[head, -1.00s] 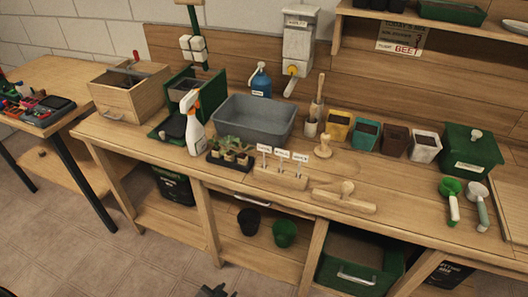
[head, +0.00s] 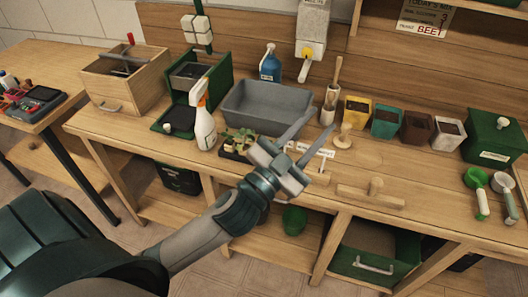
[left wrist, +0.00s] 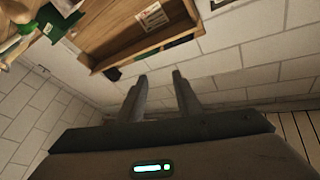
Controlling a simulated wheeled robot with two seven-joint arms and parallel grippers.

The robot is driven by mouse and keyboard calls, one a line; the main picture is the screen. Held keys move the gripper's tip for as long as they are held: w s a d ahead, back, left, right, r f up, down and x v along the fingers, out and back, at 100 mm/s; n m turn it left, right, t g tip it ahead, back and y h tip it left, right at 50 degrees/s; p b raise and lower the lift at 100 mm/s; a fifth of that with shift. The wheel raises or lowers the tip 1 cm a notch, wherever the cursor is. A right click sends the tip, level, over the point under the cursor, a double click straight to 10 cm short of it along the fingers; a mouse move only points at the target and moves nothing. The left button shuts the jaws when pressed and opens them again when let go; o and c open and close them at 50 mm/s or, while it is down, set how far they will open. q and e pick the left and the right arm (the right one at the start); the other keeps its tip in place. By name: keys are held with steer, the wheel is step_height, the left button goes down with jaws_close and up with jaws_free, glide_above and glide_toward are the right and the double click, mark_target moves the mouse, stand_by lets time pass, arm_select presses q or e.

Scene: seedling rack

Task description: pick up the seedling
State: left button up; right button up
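The seedlings (head: 238,138) are small green plants in a dark tray (head: 232,154) on the bench, partly hidden by my left gripper. My left gripper (head: 305,138) is raised in front of the bench, just right of the seedlings in the head view. Its two fingers are apart with nothing between them. In the left wrist view the open fingers (left wrist: 160,92) point at the white brick wall and a shelf, and no seedling shows there. My right gripper is not in view.
A grey tub (head: 266,108) stands behind the seedlings, with a white spray bottle (head: 204,130) to their left. Several small pots, including a yellow one (head: 356,112), line the back right. A wooden tamper (head: 371,197) lies near the front edge. A green pot (head: 294,219) sits on the lower shelf.

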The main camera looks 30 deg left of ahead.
arm_select(q)
steer(key=s+d+r+m+g+h, duration=0.7)
steer(key=d+r+m+g+h, duration=0.35)
steer(key=m+h, duration=0.7)
steer(key=s+d+f+m+g+y, duration=0.4)
steer(key=s+d+f+m+g, duration=0.25)
steer(key=m+g, duration=0.5)
steer(key=w+a+f+t+y, duration=0.2)
steer(key=w+a+f+y, duration=0.3)
steer(key=a+f+y, duration=0.55)
steer(key=w+a+n+t+y, duration=0.1)
steer(key=w+a+y, duration=0.2)
steer(key=a, duration=0.8)
steer(key=w+a+r+n+t+y, duration=0.1)
steer(key=w+a+n+t+y, duration=0.1)
steer(key=a+y, duration=0.4)
steer(key=w+a, duration=0.1)
steer(key=a, duration=0.4)
steer(key=shift+w+a+r, duration=0.15)
steer(key=shift+w+r, duration=0.15)
steer(key=shift+w, duration=0.05)
